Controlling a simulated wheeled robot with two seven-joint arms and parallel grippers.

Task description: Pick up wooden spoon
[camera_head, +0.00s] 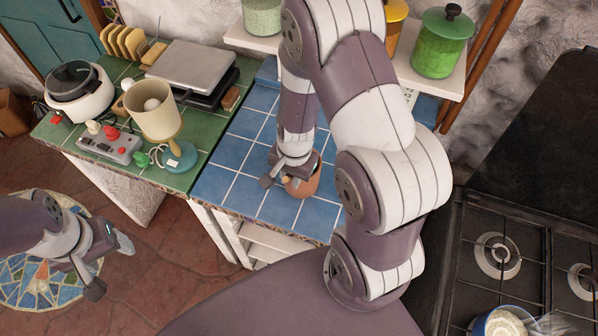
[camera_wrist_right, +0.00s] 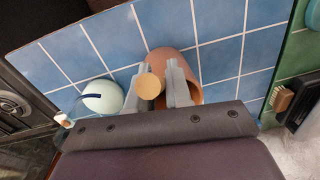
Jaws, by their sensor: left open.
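The wooden spoon shows in the right wrist view as a round tan wooden end (camera_wrist_right: 149,87); the rest of it is hidden. It stands at a terracotta pot (camera_wrist_right: 190,62) on the blue-tiled counter. The pot also shows in the head view (camera_head: 304,186), partly behind my right gripper. My right gripper (camera_wrist_right: 158,76) is open, with its fingers on either side of the wooden end; a gap shows at the right finger. In the head view my right gripper (camera_head: 284,178) is at the pot's rim. My left gripper (camera_head: 112,264) is open and empty above the floor.
A pale round vessel (camera_wrist_right: 102,96) stands left of the pot in the right wrist view. A stove (camera_head: 500,250) is at right.

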